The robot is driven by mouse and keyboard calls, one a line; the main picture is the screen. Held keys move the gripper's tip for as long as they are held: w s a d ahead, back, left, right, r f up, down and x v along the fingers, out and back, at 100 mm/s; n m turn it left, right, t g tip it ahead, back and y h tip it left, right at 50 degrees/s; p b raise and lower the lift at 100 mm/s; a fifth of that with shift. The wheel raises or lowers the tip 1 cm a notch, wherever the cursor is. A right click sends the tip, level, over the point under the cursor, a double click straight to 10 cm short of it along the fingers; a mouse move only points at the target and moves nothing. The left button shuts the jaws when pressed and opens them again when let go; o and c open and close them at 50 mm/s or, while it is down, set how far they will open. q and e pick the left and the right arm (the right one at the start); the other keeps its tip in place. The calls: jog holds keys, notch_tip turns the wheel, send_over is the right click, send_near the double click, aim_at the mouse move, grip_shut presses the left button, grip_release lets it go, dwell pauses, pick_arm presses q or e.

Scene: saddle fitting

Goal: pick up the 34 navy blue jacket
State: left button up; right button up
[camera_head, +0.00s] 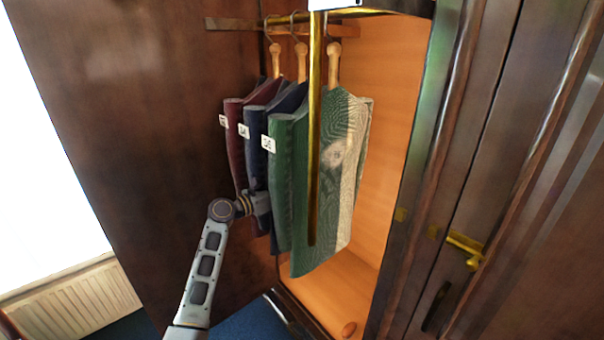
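The navy blue jacket (256,157) hangs on a wooden hanger in the open wardrobe, between a burgundy jacket (234,150) on its left and a green jacket (300,190) on its right. Its white tag (243,131) seems to read 34. Most of its body is hidden behind the green jacket. My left arm comes in from the lower left. My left gripper (262,203) is at the front edge of the navy jacket, about mid-height. Its fingertips are hidden against the jackets, so I cannot tell whether they hold cloth. My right gripper is not in view.
A vertical brass bar (315,130) stands in front of the green jacket. The wardrobe's open dark door (140,100) is on the left, and a closed dark panel with a brass latch (464,243) is on the right. The orange wardrobe interior (390,110) is free right of the jackets.

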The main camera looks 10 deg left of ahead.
aim_at(284, 178)
pick_arm(q)
jog(key=shift+c, duration=0.4)
jog(key=c, duration=1.4)
jog(key=shift+r, duration=0.15)
jog(key=shift+r, duration=1.75)
jog(key=shift+s+a+f, duration=0.1)
jog(key=shift+s+a, duration=0.1)
jog(key=b+v, duration=0.1)
jog(key=v, duration=1.6)
jog(key=shift+s+a, duration=0.1)
jog(key=shift+s, duration=0.1)
